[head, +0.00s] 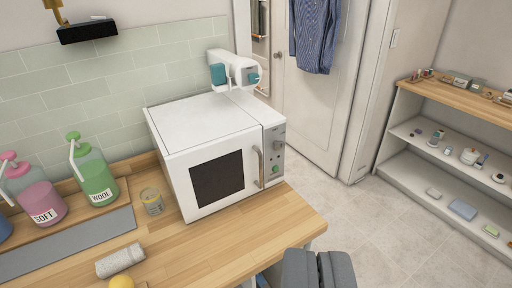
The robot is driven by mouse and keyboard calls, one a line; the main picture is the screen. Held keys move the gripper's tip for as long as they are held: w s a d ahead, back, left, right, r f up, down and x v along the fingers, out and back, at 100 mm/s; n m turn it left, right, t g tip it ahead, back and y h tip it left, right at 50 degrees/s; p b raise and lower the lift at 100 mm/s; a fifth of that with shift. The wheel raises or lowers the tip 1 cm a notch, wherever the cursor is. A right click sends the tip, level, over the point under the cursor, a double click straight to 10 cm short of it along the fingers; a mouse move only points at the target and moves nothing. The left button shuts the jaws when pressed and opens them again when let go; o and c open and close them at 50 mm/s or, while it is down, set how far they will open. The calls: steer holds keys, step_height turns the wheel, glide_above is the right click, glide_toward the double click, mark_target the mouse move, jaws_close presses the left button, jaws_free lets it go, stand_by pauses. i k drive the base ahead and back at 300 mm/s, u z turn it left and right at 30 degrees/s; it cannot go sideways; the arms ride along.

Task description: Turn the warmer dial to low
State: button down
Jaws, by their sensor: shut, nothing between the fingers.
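The warmer (206,125) is a white box with a dark window and a vertical handle (258,168), standing on the wooden counter near its right end. Its door looks closed. On its narrow right-hand control panel is a round grey dial (279,145), with a green button (274,169) below it. The dial's setting is too small to read. My gripper (319,268) is at the bottom edge of the view, its two dark grey fingers together and empty. It is below and right of the dial in the picture, apart from the warmer.
A glass jar (152,200), a rolled white towel (121,260) and a yellow ball (122,282) lie on the counter (230,240). Pump bottles labelled WOOL (98,182) and SOFT (43,203) stand left. A shelf unit (400,150) stands right; the floor between is clear.

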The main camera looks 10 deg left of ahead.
mark_target(279, 146)
steer(key=k, duration=1.15)
steer(key=u, duration=0.1)
steer(key=i, duration=1.55)
steer(key=z, duration=0.75)
steer(key=i, duration=0.3)
steer(key=z, duration=0.3)
